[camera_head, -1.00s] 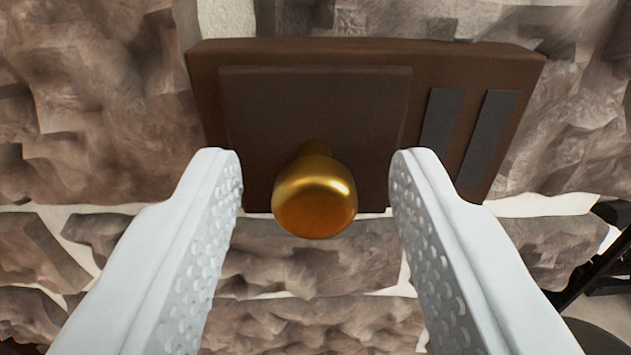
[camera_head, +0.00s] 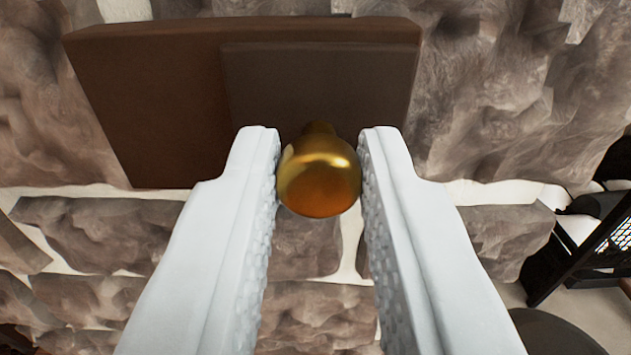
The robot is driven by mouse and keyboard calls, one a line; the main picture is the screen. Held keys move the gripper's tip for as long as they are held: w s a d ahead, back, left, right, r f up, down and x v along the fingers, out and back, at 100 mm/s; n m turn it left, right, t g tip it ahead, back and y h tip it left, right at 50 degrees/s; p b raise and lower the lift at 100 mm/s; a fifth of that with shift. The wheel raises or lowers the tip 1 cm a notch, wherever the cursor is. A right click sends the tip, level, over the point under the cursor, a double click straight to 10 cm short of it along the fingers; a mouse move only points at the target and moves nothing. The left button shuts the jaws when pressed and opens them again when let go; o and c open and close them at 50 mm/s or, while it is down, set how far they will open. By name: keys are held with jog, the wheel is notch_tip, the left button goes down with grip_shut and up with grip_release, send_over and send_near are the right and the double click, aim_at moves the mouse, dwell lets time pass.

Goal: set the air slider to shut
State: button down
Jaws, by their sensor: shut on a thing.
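The air slider is a dark brown plate (camera_head: 300,85) with a round brass knob (camera_head: 320,175). It sits on a wider brown backing board (camera_head: 150,110) fixed to a stone wall. The plate is at the right end of the board and covers the slots there; bare board shows to its left. My gripper (camera_head: 319,160) is shut on the brass knob, with one white finger on each side of it. No slots show in this view.
The rough stone wall (camera_head: 490,90) with pale mortar joints surrounds the board. At the lower right stands a dark framed object with a lattice panel (camera_head: 618,240), apart from my gripper.

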jog(key=shift+d, duration=0.1)
jog(key=c, duration=1.3)
grip_release()
jog(key=shift+d, duration=0.15)
jog(key=s, duration=1.7)
jog(key=shift+s+a, duration=0.2)
jog(key=shift+a, duration=0.1)
